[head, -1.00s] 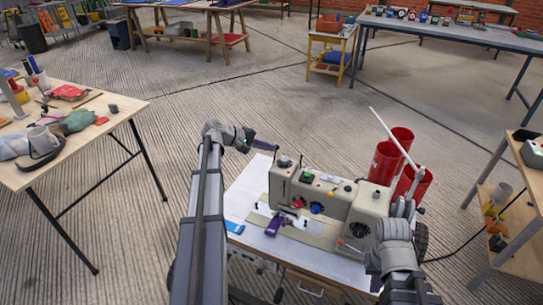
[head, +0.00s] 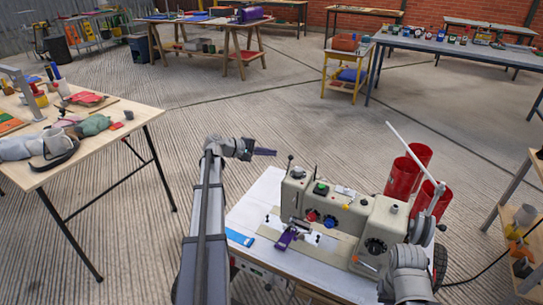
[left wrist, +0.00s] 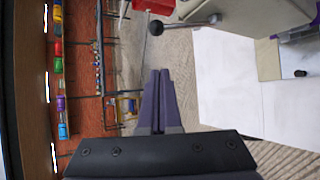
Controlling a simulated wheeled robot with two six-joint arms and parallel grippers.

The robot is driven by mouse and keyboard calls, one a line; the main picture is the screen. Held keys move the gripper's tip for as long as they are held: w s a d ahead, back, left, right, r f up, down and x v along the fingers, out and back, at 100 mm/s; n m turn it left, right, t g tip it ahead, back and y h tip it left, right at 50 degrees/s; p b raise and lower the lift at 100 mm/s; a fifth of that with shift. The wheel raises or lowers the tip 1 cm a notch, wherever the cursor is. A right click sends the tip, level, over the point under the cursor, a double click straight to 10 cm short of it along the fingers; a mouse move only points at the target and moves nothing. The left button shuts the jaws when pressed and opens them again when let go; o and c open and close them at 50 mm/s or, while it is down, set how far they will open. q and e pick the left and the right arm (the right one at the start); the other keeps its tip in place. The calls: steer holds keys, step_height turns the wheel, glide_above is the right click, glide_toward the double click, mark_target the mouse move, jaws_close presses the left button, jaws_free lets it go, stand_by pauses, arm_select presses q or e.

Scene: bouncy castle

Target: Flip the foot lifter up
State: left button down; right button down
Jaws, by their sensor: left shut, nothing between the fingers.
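The pale grey sewing machine (head: 330,205) stands on a white-topped table. A thin lever with a dark ball end (head: 290,157) rises at its left end; this looks like the foot lifter. In the left wrist view, the black ball (left wrist: 156,28) and its rod lie just beyond my fingertips, apart from them. My left gripper (head: 275,152) is shut and empty, pointing right towards the lever. In the left wrist view its purple-grey fingers (left wrist: 160,72) are together. My right arm shows at bottom right; its gripper is not in view.
Red cylinders (head: 403,178) and a long pale rod (head: 408,148) stand at the machine's right. A purple piece (head: 287,238) and a blue piece (head: 240,238) lie at the machine's front. A cluttered wooden table (head: 130,119) is at left. The floor behind the machine is clear.

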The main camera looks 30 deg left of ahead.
mark_target(290, 158)
arm_select(q)
steer(key=b+x, duration=0.3)
steer(key=x, duration=0.4)
steer(key=s, duration=0.1)
steer(key=s+d+r+p, duration=0.1)
steer(key=p, duration=0.1)
steer(key=shift+s+d+r, duration=0.35)
steer(key=shift+s+d, duration=0.05)
steer(key=shift+f, duration=0.1)
steer(key=s+m+t+h+b, duration=0.1)
steer(key=s+t+b, duration=0.1)
steer(key=b, duration=0.3)
steer(key=s+m+t+h+b, duration=0.1)
steer(key=s+m+t+b, duration=0.1)
steer(key=b, duration=0.3)
steer(key=shift+s+d+t, duration=0.2)
steer(key=shift+s+t, duration=0.15)
steer(key=shift+t, duration=0.35)
steer(key=shift+s+r, duration=0.15)
steer(key=shift+s, duration=0.3)
steer(key=shift+s+r, duration=0.2)
steer(key=shift+s, duration=0.25)
steer(key=shift+s, duration=0.1)
